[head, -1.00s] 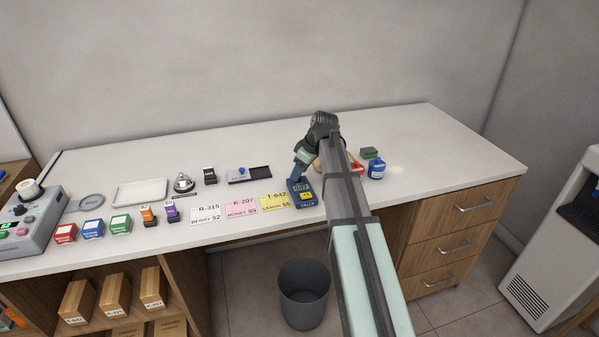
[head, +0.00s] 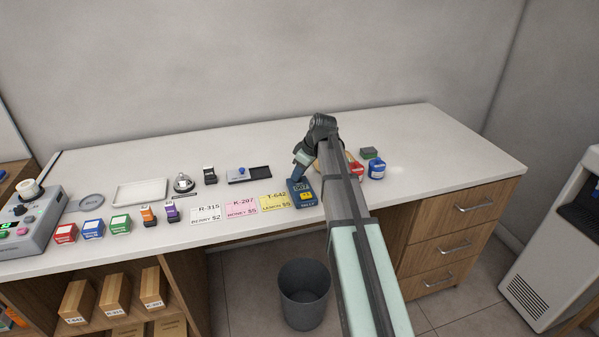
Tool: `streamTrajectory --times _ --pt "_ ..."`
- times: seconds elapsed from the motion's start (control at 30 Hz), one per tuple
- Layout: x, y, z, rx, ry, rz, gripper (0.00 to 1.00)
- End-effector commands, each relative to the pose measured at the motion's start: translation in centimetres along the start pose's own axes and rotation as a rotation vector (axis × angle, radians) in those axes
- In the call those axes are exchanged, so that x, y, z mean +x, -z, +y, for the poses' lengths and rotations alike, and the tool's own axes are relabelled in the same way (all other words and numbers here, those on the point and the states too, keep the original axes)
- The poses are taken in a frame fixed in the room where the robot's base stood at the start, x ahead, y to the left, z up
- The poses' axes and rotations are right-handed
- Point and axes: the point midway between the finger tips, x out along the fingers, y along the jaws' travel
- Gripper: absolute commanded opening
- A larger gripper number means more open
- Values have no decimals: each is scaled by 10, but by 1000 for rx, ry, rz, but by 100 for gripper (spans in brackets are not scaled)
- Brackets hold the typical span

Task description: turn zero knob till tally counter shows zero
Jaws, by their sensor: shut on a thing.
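The tally counter (head: 303,195) is a small dark blue device with yellow on its face, on the counter to the right of the yellow card. Its display shows small light digits that look like several figures, too small to read with certainty. My gripper (head: 297,176) comes down from above at the counter's back left side and is shut there. The zero knob is hidden behind the fingers, so its outline cannot be made out.
Price cards (head: 242,207) lie left of the tally counter. A red item and a blue jar (head: 376,169) stand to the right, close to my arm. A grey bin (head: 304,292) stands on the floor below. The back of the countertop (head: 250,145) is clear.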

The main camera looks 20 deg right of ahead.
Motion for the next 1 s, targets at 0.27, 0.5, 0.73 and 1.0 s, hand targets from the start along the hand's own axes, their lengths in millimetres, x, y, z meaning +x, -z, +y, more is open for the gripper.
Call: streamTrajectory --times 0.27,0.5,0.73,1.0 --pt "0 0 0 16 -7 0 0" --pt "0 0 -2 114 -48 0 0" --pt "0 0 -4 292 -121 0 0" --pt "0 1 -6 529 -220 0 0"
